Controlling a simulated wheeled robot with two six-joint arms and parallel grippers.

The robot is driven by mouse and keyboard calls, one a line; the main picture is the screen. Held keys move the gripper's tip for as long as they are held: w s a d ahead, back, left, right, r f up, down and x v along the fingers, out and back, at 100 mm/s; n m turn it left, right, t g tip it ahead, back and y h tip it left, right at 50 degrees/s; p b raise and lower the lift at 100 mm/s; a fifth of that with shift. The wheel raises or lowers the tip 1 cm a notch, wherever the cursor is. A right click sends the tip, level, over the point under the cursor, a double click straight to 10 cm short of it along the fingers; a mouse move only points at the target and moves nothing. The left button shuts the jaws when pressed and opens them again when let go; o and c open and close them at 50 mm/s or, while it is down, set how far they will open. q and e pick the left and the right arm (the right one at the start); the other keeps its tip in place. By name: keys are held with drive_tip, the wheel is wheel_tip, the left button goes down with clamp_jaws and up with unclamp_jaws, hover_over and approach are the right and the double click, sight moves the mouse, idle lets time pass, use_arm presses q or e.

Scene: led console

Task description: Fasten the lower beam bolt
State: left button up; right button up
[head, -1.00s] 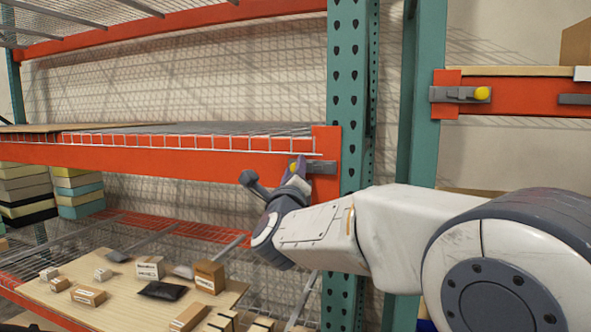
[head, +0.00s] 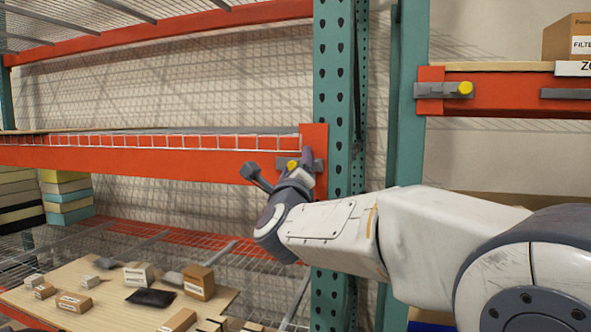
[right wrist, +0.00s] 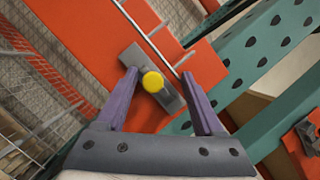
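A round yellow bolt (head: 293,165) sits on a grey bracket (head: 317,164) at the right end of the orange beam (head: 140,160). In the right wrist view the bolt (right wrist: 153,82) is about midway along its slanted grey bracket (right wrist: 128,56). My right gripper (head: 280,171) is at the beam end. In its wrist view the two purple fingers (right wrist: 160,73) are spread, one on each side of the bolt. The left fingertip is close to the bolt; I cannot tell whether it touches. The right finger is clearly apart from it. My left gripper is not in view.
A teal upright (head: 333,80) stands just right of the beam end. Another orange beam (head: 510,95) at the right has its own yellow bolt (head: 465,88). A board with small boxes (head: 198,282) lies on the wire shelf below.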

drive_tip(key=shift+f, duration=0.1)
drive_tip(key=shift+a, duration=0.1)
drive_tip(key=b+v, duration=0.6)
drive_tip(key=v, duration=0.4)
drive_tip(key=shift+s, duration=0.2)
